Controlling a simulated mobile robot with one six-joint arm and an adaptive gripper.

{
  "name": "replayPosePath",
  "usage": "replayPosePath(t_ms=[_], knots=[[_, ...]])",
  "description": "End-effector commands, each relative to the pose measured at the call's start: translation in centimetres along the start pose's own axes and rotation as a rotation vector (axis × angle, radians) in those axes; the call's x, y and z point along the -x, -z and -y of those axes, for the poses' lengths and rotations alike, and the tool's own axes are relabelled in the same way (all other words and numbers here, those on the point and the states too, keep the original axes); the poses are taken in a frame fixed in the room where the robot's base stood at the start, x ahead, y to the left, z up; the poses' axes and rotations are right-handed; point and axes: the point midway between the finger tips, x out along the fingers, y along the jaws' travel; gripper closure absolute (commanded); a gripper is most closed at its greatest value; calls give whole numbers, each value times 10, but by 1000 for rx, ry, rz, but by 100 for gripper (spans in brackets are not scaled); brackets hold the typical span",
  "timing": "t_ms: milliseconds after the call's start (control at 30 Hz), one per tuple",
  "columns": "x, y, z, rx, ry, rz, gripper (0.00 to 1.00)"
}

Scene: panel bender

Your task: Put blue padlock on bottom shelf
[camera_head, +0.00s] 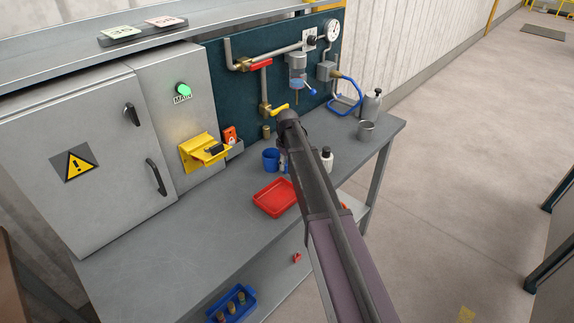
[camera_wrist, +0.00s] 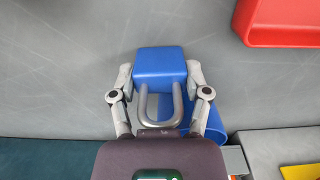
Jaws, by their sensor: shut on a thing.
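The blue padlock (camera_wrist: 160,62) is between the two fingers of my gripper (camera_wrist: 160,76) in the wrist view. My gripper is shut on its body, with the grey shackle pointing back toward the palm. The grey bench top lies behind the padlock; the gap to it is hard to judge. In the head view my arm hides most of the gripper, and I cannot make out the padlock clearly. The bottom shelf (camera_head: 277,273) shows in part under the bench's front edge.
A blue cup (camera_head: 271,159) and red tray (camera_head: 275,197) are on the bench top (camera_head: 190,230) near my gripper. A blue bin (camera_head: 232,304) with several pieces and a small red item (camera_head: 297,257) are on the bottom shelf, with bare room between them. Valves and pipes line the back panel.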

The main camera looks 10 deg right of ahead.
Motion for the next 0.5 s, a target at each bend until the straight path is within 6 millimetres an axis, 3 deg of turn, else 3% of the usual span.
replayPosePath(t_ms=[500], knots=[[25,0,0,0,0,0,96]])
